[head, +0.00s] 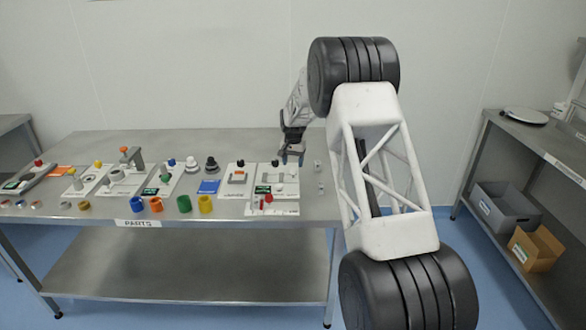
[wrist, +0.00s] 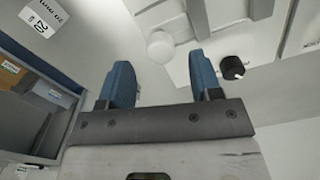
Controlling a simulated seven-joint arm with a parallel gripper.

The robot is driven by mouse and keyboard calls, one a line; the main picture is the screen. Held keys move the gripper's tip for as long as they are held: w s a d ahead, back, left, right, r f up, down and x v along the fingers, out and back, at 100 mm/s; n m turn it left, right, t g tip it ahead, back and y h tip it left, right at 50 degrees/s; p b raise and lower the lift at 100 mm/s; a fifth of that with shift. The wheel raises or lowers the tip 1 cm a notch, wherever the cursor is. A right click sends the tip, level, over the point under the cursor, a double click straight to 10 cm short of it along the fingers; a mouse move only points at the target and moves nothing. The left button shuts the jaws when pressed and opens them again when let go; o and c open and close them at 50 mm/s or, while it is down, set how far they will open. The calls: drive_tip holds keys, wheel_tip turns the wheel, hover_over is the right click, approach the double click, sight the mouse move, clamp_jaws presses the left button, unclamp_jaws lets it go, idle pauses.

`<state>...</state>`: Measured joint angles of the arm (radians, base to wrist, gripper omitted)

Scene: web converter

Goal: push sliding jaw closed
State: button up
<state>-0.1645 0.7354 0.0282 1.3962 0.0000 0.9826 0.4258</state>
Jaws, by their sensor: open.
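My gripper (head: 292,155) hangs over the right end of the table, above a white panel (head: 289,190) with a black knob (head: 275,162). In the wrist view its two blue fingers (wrist: 160,75) are spread apart, with nothing between them. A white round knob or cap (wrist: 160,45) shows just beyond the fingers, and a black knob (wrist: 232,67) lies to their right. Left of that panel, another white panel carries a grey block (head: 237,178). I cannot tell which part is the sliding jaw, or whether it is open. No contact shows.
The steel table (head: 100,240) holds a row of panels with knobs and levers, and several coloured rings (head: 184,204) along its front. Small grey parts (head: 319,175) lie right of the panel. A right-hand shelf holds a grey bin (head: 505,208) and a cardboard box (head: 535,248).

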drive_tip(key=shift+f, duration=1.5)
